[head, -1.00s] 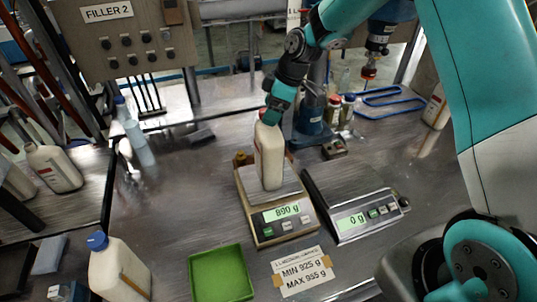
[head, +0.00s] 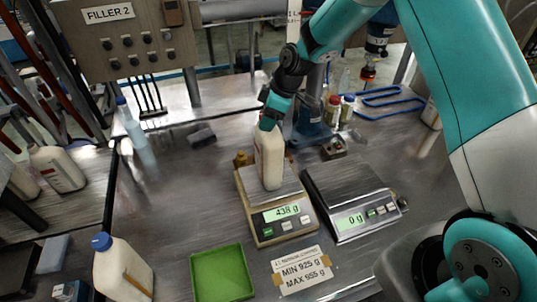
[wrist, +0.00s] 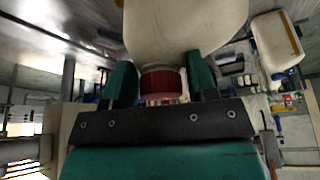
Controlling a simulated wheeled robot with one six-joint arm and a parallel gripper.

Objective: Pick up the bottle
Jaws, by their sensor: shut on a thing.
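The cream bottle (head: 270,162) stands upright on the left scale (head: 277,221), whose display looks like 438 g. In the wrist view the bottle's pale body (wrist: 185,25) and red cap (wrist: 162,83) show between the fingers. My gripper (head: 270,124) comes down from above and is shut on the bottle at its cap and neck. It also shows in the wrist view (wrist: 160,85), with a green finger on each side of the cap. Whether the bottle's base still touches the scale cannot be told.
A second scale (head: 350,205) reading 0 g stands close on the right. A green tray (head: 222,274) and a weight-limit label (head: 301,269) lie in front. A blue-capped bottle (head: 120,270) stands front left.

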